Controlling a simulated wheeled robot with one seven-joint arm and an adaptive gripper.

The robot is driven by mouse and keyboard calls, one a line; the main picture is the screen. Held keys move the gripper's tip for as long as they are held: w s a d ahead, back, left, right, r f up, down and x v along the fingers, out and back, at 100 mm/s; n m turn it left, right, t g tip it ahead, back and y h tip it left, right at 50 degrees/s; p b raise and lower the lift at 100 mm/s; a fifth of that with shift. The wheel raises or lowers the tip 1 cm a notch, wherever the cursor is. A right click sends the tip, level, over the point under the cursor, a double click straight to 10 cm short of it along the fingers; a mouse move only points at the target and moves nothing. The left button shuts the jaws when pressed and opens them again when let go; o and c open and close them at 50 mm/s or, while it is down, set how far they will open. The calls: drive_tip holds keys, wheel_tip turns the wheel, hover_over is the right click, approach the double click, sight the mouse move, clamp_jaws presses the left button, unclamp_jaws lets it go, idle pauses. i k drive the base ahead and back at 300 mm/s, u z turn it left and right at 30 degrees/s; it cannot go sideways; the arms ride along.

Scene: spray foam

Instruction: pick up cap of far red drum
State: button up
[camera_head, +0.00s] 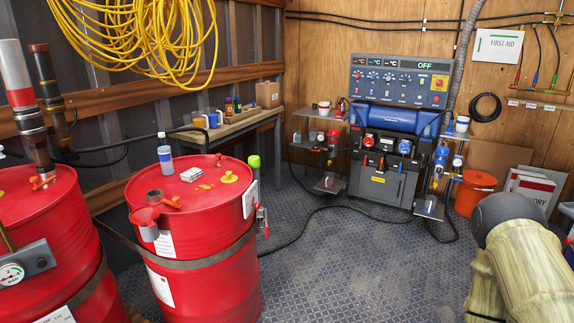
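The far red drum (217,250) stands left of centre, upright, with a metal band around its middle. On its lid, a round yellow cap (229,177) lies toward the right side. A grey-brown open fitting (155,196) stands near the left front edge, with a small orange-yellow piece (174,202) beside it. A red spout-like piece (146,216) sits at the front left rim. I cannot tell for certain which piece is the drum's cap. My gripper is out of view; only part of my arm shows at the lower right.
A near red drum (48,228) with tall fittings is at left. Yellow hose coils hang above. Floor (345,255) is mostly clear, apart from black cables.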

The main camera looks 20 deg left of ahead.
sight(228, 178)
drive_tip(key=i, duration=2.05)
drive_tip(key=u, duration=2.25)
